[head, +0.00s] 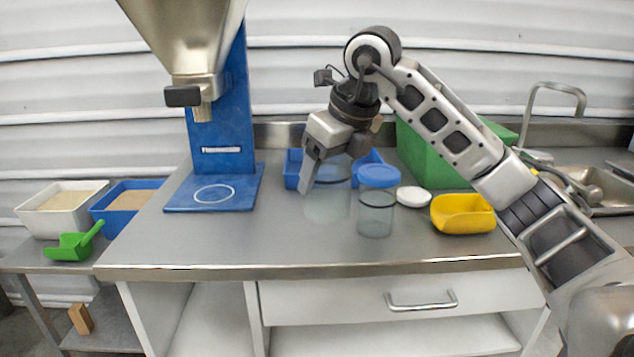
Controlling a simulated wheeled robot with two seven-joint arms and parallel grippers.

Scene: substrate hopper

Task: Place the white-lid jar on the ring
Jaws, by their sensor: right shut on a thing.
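A clear jar (327,207) without a visible lid is at the middle of the counter. My right gripper (314,172) is shut on its upper rim, one finger showing at its left side. I cannot tell whether the jar touches the counter. The white ring (213,194) is marked on the blue base plate (188,206) under the hopper, left of the held jar, and is empty. My left gripper is not in view.
The metal hopper (190,35) hangs above the ring on a blue column (222,120). A blue bin (293,170) stands behind the held jar. A yellow scoop (462,213) and green box (430,155) are to the right. The counter (260,235) between base plate and jar is clear.

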